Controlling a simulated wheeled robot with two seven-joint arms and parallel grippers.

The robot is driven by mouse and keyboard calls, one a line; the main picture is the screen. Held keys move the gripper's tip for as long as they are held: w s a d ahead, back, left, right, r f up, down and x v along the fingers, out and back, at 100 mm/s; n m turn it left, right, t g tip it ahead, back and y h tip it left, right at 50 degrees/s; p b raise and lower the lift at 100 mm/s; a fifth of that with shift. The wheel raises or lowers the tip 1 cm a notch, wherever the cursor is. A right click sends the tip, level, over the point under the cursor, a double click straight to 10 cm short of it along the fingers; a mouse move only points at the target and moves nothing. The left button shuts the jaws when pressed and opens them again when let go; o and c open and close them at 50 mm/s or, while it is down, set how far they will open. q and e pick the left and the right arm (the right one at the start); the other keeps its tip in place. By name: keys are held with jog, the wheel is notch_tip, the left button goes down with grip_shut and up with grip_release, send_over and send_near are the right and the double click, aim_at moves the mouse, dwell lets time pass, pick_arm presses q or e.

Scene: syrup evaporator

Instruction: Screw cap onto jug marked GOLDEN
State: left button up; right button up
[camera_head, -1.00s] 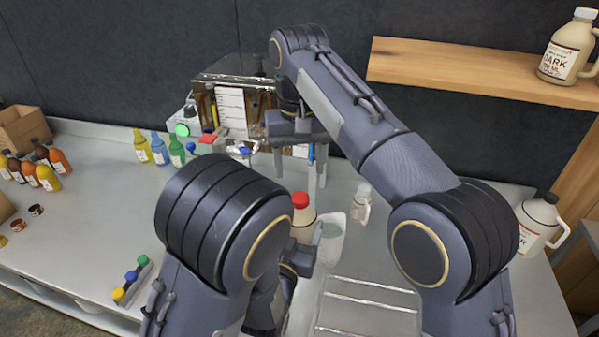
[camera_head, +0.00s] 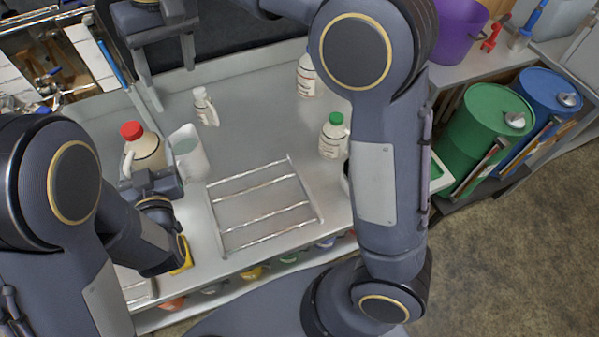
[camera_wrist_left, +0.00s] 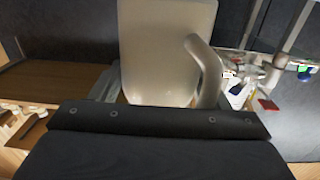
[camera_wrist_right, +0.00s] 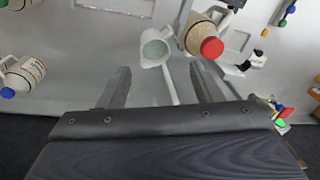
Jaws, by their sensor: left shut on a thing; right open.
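A cream jug with a red cap (camera_head: 145,152) stands upright on the bench at the left of the head view; its label is too small to read. My left gripper (camera_head: 150,183) is shut on this jug from the near side. The jug body (camera_wrist_left: 165,50) and its handle fill the middle of the left wrist view; its top is out of that view. The red cap (camera_wrist_right: 212,47) sits on the jug's mouth in the right wrist view; how tight it is cannot be told. My right gripper (camera_head: 168,72) is open and empty, above and beyond the jug.
A white pitcher (camera_head: 190,152) stands close right of the jug. A small white bottle (camera_head: 206,107), a wire rack (camera_head: 262,205) and a green-capped jug (camera_head: 333,136) are farther right. Green (camera_head: 485,125) and blue (camera_head: 545,92) drums stand at the right.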

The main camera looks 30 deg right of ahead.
pick_arm(q)
jog(key=shift+r, duration=0.1)
pick_arm(e)
jog(key=s+d+f+m+t+y, duration=0.1)
jog(key=s+d, duration=0.4)
jog(key=d, duration=0.3)
jog(key=s+d+f+m+t+y, duration=0.1)
jog(key=s+d+f, duration=0.1)
jog(key=s+d, duration=0.4)
jog(key=s+d+f+m+t, duration=0.1)
jog(key=s+d+f, duration=0.1)
jog(key=s+f, duration=0.4)
jog(key=s+d+f+m+t, duration=0.1)
jog(key=s+d+f+t, duration=0.1)
jog(key=s+f, duration=0.3)
jog(key=s, duration=0.3)
jog(key=shift+d+f, duration=0.3)
jog(key=shift+f, duration=0.05)
jog(key=shift+f, duration=0.1)
